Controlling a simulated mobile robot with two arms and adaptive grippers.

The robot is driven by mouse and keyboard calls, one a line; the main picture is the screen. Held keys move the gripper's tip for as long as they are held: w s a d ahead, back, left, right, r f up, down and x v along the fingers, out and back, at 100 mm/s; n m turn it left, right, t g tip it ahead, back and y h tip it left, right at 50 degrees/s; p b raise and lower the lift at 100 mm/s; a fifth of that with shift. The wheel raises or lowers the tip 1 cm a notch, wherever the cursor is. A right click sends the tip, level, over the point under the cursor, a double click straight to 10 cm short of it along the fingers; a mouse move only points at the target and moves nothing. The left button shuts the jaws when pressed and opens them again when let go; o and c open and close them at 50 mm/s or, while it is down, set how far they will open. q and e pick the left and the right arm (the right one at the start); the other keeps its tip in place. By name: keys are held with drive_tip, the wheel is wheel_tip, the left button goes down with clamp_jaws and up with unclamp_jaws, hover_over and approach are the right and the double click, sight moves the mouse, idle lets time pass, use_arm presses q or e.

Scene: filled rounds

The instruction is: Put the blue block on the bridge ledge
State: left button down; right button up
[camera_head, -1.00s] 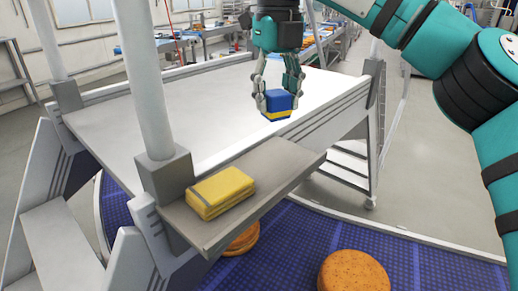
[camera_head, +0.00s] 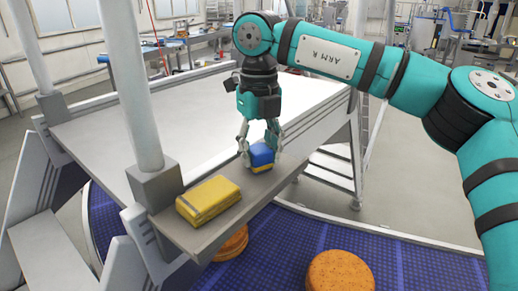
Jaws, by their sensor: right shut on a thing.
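The blue block (camera_head: 262,156), with a yellow band along its lower part, is between the fingers of my right gripper (camera_head: 259,153). The gripper points down and is shut on the block. The block is at the grey bridge ledge (camera_head: 222,224), near its far right end. It looks very low over the ledge or touching it; I cannot tell which. My left gripper is not in view.
A yellow block (camera_head: 208,200) lies on the near left part of the ledge, beside a white post (camera_head: 139,90). Bare ledge separates the two blocks. Round orange-brown pieces (camera_head: 340,272) lie on the blue floor (camera_head: 290,235) below. A wide white deck (camera_head: 190,115) lies behind.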

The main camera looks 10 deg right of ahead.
sight(258, 148)
drive_tip(key=o, duration=0.9)
drive_tip(key=shift+f, duration=0.1)
drive_tip(key=shift+o, duration=1.4)
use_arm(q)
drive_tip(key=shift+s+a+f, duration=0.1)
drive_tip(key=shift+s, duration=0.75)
use_arm(e)
drive_tip(key=shift+r, duration=0.45)
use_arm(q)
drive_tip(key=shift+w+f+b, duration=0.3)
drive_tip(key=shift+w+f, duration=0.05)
use_arm(e)
wheel_tip(258, 148, up, 12)
drive_tip(key=shift+f, duration=0.25)
